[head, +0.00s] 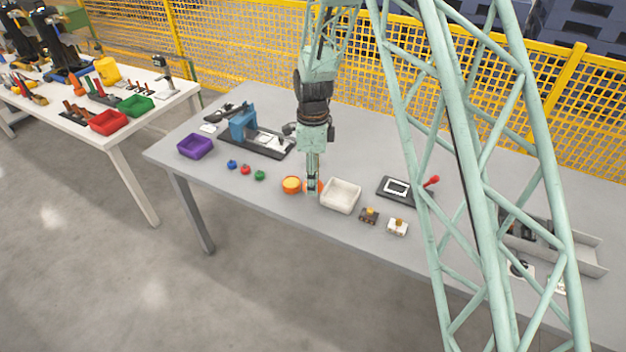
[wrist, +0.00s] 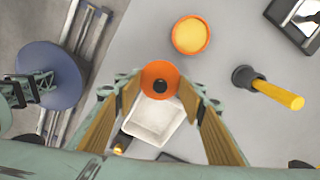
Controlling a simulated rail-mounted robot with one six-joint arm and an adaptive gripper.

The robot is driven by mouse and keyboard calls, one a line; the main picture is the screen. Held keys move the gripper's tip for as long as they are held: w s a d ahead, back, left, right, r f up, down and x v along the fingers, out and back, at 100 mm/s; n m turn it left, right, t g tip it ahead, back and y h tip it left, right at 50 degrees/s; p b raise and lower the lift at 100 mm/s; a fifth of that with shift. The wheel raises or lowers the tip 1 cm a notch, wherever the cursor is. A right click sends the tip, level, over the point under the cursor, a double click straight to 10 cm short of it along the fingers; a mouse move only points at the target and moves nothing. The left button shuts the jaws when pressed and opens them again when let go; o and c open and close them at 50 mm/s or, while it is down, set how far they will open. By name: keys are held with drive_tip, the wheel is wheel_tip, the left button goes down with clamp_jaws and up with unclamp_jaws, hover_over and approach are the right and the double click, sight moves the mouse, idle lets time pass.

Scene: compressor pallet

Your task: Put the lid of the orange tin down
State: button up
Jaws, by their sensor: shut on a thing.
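The orange tin (head: 291,184) stands open on the grey bench, and its yellow inside shows. In the wrist view the tin (wrist: 191,36) is above the gripper in the picture. My gripper (head: 312,189) is just right of the tin in the head view, beside the white tray. It is shut on the orange lid (wrist: 160,76), which has a dark knob in its middle. In the wrist view the two fingers are at opposite sides of the lid. The fingers hide much of the lid in the head view. The lid's exact height over the bench is unclear.
The white tray (head: 341,206) stands close on the right. Two small block-like parts (head: 369,215) (head: 397,227) are beyond it. Several small coloured pieces (head: 245,169) and a purple bin (head: 195,146) lie left. Bare bench (head: 275,205) shows in front of the tin.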

drive_tip(key=shift+f, duration=0.5)
drive_tip(key=o, duration=0.7)
drive_tip(key=shift+o, duration=0.2)
drive_tip(key=shift+r, duration=0.15)
drive_tip(key=shift+r, duration=0.6)
wheel_tip(320, 180, up, 12)
drive_tip(key=p, duration=0.1)
idle(0.7)
